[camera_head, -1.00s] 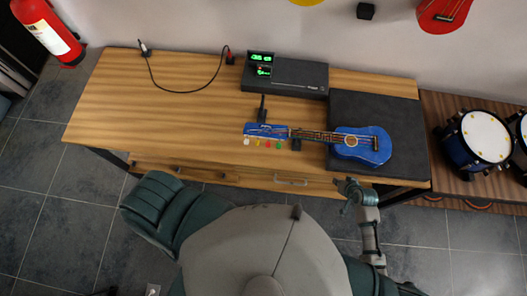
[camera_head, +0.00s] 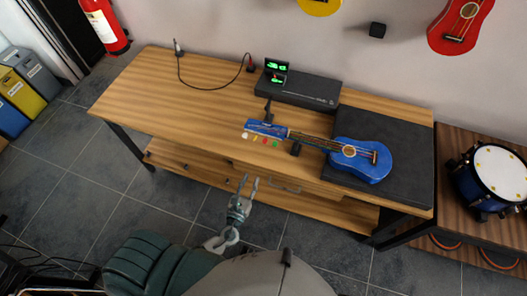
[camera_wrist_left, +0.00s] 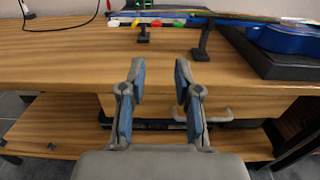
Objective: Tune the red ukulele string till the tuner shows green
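A blue ukulele (camera_head: 362,160) lies on the table, its body on a black mat (camera_head: 410,150) and its neck pointing left over black supports. White, yellow, red and green pegs line the near side of its headstock (camera_head: 268,127); the red peg (camera_head: 265,141) also shows in the left wrist view (camera_wrist_left: 171,20). A black tuner box (camera_head: 312,92) with a small raised screen (camera_head: 276,66) showing green stands behind the headstock. My left gripper (camera_head: 249,180) is open and empty, in front of and below the table edge, apart from the pegs. My right gripper is not in view.
The wooden table (camera_head: 170,100) is clear on its left, apart from a black cable (camera_head: 205,88). A drawer handle (camera_wrist_left: 215,114) and lower shelf (camera_wrist_left: 50,130) lie below the top. A blue drum (camera_head: 490,180) stands at right, coloured bins (camera_head: 30,82) at far left.

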